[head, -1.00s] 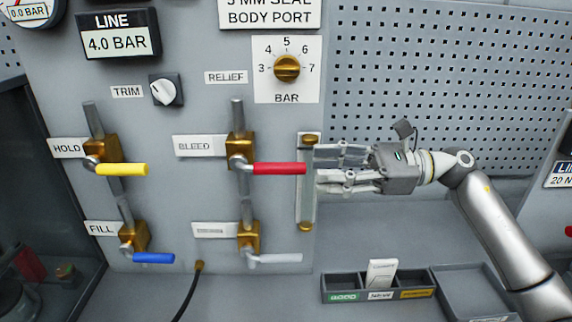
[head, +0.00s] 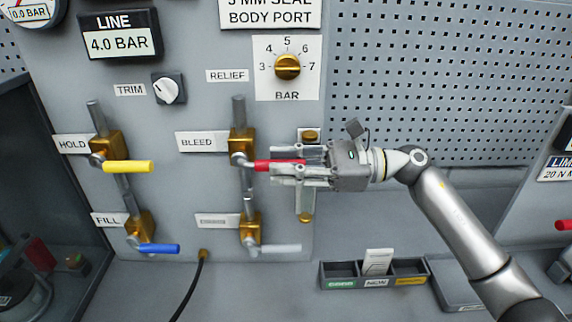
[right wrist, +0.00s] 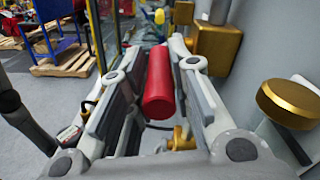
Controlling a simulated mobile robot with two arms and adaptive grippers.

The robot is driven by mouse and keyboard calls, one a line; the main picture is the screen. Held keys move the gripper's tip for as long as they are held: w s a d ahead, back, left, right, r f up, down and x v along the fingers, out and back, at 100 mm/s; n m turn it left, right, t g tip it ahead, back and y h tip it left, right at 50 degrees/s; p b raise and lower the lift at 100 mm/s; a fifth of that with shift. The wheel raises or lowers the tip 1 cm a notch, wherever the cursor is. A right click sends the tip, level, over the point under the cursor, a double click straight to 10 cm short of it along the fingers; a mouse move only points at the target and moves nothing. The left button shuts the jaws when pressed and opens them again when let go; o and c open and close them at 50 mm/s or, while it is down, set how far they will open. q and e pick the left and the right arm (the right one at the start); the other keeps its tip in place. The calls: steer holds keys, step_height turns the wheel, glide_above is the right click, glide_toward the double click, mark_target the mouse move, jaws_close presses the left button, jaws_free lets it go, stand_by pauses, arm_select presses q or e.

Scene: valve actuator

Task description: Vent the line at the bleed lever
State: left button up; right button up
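The red bleed lever (head: 263,165) points right, level, from its brass valve (head: 240,144) beside the BLEED label (head: 201,142). My right gripper (head: 278,164) reaches in from the right, with its fingers on either side of the red handle's outer part. In the right wrist view the red handle (right wrist: 158,85) lies between the two fingers of my gripper (right wrist: 152,60), with a visible gap on its left side; contact on the right side is unclear. The line display (head: 120,36) reads 4.0 BAR. My left gripper is not in view.
The yellow hold lever (head: 128,167), blue fill lever (head: 158,249) and a grey lever (head: 280,248) sit nearby on the panel. A brass-ended vertical bar (head: 306,205) is behind my gripper. A three-part bin (head: 374,282) stands below. The RELIEF knob (head: 288,66) is above.

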jaws_close()
